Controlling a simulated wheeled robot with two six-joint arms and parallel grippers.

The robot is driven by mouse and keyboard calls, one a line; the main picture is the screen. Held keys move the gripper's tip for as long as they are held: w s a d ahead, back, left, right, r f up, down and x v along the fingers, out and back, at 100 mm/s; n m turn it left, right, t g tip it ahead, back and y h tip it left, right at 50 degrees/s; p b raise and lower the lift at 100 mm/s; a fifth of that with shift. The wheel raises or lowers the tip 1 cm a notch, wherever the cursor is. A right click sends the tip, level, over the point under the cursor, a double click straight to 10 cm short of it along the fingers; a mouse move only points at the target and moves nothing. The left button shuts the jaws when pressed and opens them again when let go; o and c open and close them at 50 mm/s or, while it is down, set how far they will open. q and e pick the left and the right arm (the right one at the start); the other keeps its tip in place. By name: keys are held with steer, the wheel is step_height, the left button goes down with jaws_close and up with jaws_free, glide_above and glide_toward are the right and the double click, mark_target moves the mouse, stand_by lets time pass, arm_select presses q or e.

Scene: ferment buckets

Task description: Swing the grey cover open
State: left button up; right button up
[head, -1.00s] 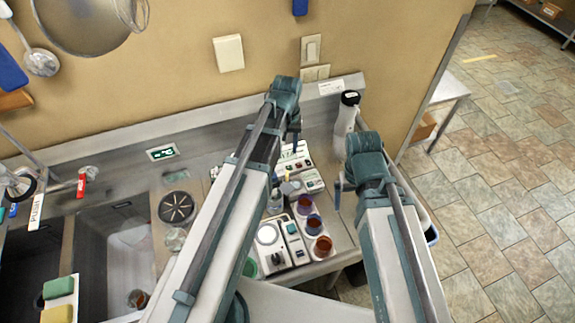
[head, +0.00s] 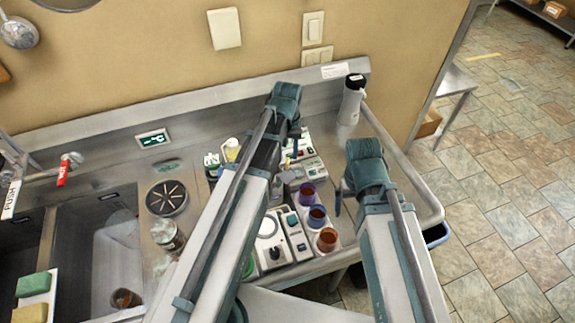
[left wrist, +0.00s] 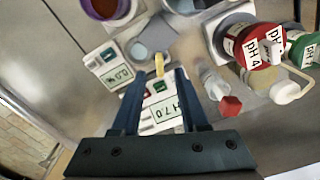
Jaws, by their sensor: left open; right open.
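The grey cover (left wrist: 152,36) appears to be the rounded grey piece with a yellow tab (left wrist: 159,64) on a white instrument in the left wrist view. In the head view a grey part (head: 291,175) shows among the instruments, partly behind my left arm. My left gripper (left wrist: 159,76) is open above the instruments, its fingertips on either side of the yellow tab as seen from the wrist; I cannot tell whether they touch it. My right gripper (head: 339,198) is partly hidden by its own arm, over the right side of the counter, apart from the cover.
Cups of coloured liquid (head: 317,216) and a white scale-like device (head: 270,238) stand near the counter's front. A red-capped pH bottle (left wrist: 252,45) and a small red-tipped bottle (left wrist: 230,104) are right of the left gripper. A white bottle (head: 350,103) stands at the back right.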

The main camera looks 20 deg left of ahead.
mark_target(287, 160)
arm_select(q)
step_height(287, 160, down, 3)
steer(key=shift+f+b, duration=0.15)
steer(key=shift+b, duration=0.95)
arm_select(e)
step_height(287, 160, down, 3)
steer(key=shift+f, duration=0.15)
arm_select(q)
jaws_close()
